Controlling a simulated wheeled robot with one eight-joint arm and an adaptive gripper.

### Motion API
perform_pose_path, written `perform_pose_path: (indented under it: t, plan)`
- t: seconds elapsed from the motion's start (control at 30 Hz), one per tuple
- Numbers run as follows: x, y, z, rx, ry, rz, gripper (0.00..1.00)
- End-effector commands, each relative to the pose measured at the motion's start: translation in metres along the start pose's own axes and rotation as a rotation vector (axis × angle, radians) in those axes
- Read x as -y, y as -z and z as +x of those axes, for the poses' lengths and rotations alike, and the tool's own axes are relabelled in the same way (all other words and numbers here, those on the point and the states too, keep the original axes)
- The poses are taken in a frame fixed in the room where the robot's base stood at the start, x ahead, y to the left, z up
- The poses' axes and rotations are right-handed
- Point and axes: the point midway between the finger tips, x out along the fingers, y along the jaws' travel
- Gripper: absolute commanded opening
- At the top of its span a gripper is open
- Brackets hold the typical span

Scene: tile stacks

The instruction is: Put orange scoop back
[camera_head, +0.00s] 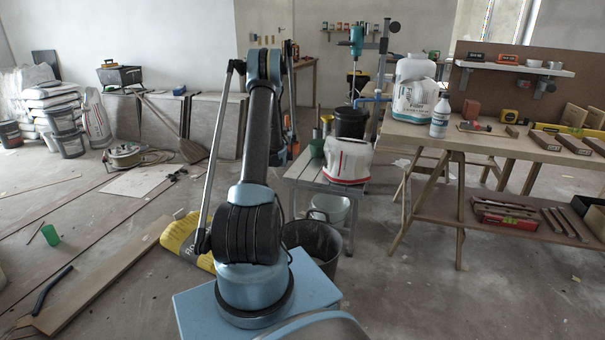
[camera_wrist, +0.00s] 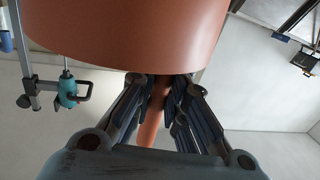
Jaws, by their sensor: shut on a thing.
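The orange scoop (camera_wrist: 125,40) fills the top middle of the wrist view, close to the camera. Its narrow handle (camera_wrist: 152,125) runs down between the fingers of my gripper (camera_wrist: 163,84). My gripper is shut on that handle, and the scoop's wide body lies beyond the fingertips. What is inside the scoop is hidden. In the head view my arm stands upright in the middle, and I cannot clearly make out the gripper or scoop behind it.
A low grey table holds a white-and-red bag (camera_head: 348,160) and a green cup (camera_head: 317,148). A dark bin (camera_head: 312,243) stands in front. Floor at lower right is mostly clear.

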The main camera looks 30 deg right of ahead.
Motion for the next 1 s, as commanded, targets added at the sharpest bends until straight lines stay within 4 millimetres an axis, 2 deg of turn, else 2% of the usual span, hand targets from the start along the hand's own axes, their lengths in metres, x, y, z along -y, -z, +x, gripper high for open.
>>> perform_pose_path:
  t: [0.03,0.1,0.2,0.3,0.6,1.0]
  plan:
    - [-0.019,-0.004,0.005,0.001,-0.022,0.0,0.0]
    - [-0.037,-0.009,0.01,0.001,-0.043,0.001,0.0]
    - [-0.055,-0.013,0.014,0.002,-0.063,0.001,0.0]
    - [-0.064,-0.018,0.016,0.003,-0.073,0.001,0.0]
    - [-0.065,-0.061,0.018,0.003,-0.076,0.001,0.0]
    - [-0.064,-0.09,0.018,0.003,-0.075,0.001,0.0]
